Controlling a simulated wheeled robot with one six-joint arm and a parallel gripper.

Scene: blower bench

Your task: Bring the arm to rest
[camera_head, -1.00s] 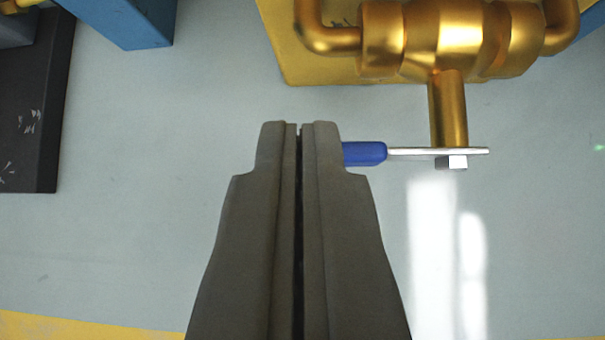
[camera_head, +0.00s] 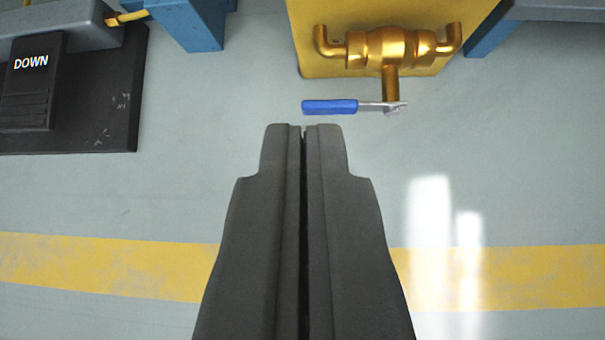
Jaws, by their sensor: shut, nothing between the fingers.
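My gripper (camera_head: 303,126) is in the lower middle of the view, its two dark grey fingers shut against each other with nothing between them. Past the fingertips is a brass valve (camera_head: 385,48) with a blue-handled lever (camera_head: 330,107). The lever points left from the valve stem, crosswise in the picture. The fingertips appear just below the blue handle and apart from it.
A yellow panel (camera_head: 300,40) is behind the valve. A dark pedal marked DOWN (camera_head: 28,85) sits on a black plate (camera_head: 125,120) at the left. Blue posts (camera_head: 193,25) stand at the top. The grey floor with a yellow stripe (camera_head: 110,262) is clear.

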